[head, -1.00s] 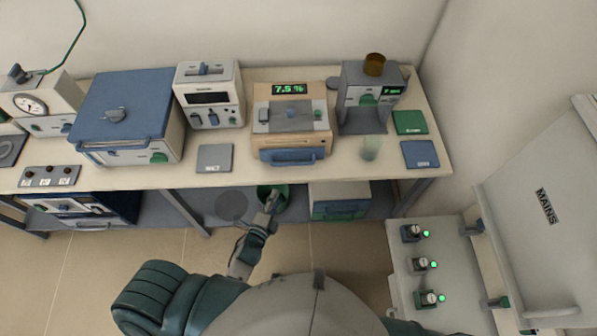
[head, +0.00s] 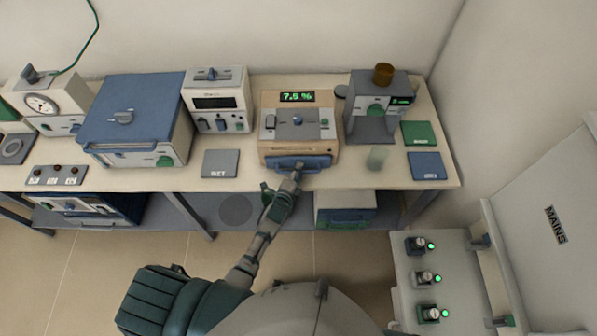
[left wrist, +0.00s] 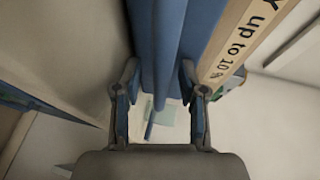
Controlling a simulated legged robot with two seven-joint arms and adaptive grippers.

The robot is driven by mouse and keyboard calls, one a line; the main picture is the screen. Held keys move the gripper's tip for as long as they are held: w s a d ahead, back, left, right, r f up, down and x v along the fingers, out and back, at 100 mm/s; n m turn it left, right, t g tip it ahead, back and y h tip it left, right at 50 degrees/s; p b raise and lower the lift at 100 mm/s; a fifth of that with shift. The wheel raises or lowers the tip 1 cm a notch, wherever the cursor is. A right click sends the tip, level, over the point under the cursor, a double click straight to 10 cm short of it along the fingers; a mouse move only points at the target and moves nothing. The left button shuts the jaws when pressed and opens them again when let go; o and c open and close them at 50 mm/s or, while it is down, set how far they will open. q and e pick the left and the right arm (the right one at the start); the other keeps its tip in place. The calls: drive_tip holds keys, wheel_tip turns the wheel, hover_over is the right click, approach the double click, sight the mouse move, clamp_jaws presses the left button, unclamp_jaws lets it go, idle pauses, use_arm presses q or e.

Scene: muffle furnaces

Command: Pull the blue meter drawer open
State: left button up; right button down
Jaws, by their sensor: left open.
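The meter (head: 270,130) is a beige box with a grey top and a green "7.5 %" display, on the bench. Its blue drawer (head: 312,161) is low on the front and looks closed, with a blue handle bar. My left gripper (head: 294,179) is at the drawer's front and hides part of it. In the left wrist view, my left gripper (left wrist: 160,103) is open, its two fingers apart on either side of the blue handle bar (left wrist: 169,60). I cannot tell whether either finger touches it. My right gripper is out of view.
A white instrument (head: 216,108) stands left. Grey (head: 220,164), green (head: 419,134) and blue (head: 427,166) pads lie on the bench (head: 345,176). A white panel box (head: 455,280) stands at lower right.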

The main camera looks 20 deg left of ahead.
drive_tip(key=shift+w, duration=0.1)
use_arm(q)
drive_tip(key=c, duration=0.8)
clamp_jaws()
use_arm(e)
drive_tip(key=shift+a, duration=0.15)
use_arm(q)
drive_tip(key=shift+s, duration=0.15)
